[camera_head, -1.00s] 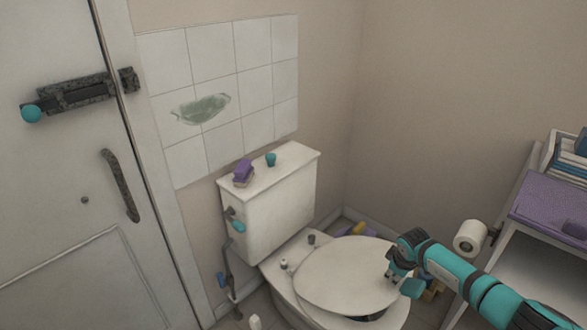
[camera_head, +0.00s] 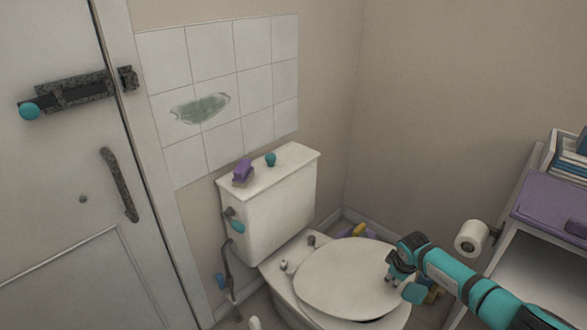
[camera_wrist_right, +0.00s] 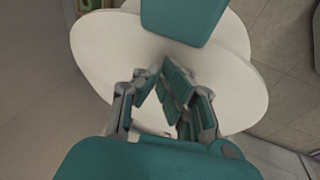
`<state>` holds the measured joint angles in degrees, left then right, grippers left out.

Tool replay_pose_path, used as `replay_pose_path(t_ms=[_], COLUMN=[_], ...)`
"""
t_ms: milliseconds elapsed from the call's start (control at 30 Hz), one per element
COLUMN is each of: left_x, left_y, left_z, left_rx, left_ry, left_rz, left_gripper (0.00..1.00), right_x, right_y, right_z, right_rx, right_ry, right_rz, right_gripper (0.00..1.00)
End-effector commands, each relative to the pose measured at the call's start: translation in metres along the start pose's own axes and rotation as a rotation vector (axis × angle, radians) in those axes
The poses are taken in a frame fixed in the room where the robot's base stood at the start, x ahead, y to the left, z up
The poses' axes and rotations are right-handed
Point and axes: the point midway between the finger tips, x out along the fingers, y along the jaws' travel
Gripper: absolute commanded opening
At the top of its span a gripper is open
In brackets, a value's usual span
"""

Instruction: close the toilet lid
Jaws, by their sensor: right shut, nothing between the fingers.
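The toilet lid (camera_head: 345,278) is a pale oval, lowered over the bowl and close to flat. A sliver of dark gap shows under its front edge, so I cannot tell whether it rests fully on the seat. The toilet bowl (camera_head: 287,299) shows below it. My right gripper (camera_head: 392,276) is at the lid's right edge, shut and empty; I cannot tell whether it touches the lid. In the right wrist view the fingers (camera_wrist_right: 163,90) lie over the pale lid (camera_wrist_right: 105,60). My left gripper is not in view.
The cistern (camera_head: 267,210) stands behind the lid, with a purple sponge (camera_head: 243,171) and a teal button (camera_head: 271,159) on top. A toilet roll (camera_head: 470,237) and a shelf unit (camera_head: 548,207) are at the right. A door (camera_head: 60,190) is at the left.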

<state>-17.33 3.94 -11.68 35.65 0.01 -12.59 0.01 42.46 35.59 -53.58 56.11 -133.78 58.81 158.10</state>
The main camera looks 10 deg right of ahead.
Motion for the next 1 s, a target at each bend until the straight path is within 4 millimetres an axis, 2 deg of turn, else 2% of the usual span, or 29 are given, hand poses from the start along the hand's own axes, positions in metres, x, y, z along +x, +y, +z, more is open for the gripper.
replay_pose_path(t_ms=[1000], left_x=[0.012], left_y=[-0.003], left_z=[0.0], left_rx=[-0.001], left_ry=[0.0], left_rz=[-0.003], left_gripper=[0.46], right_x=[0.016], right_y=[-0.004], right_z=[0.003], right_rx=[0.0], right_ry=[0.0], right_rz=[0.0], right_gripper=[0.0])
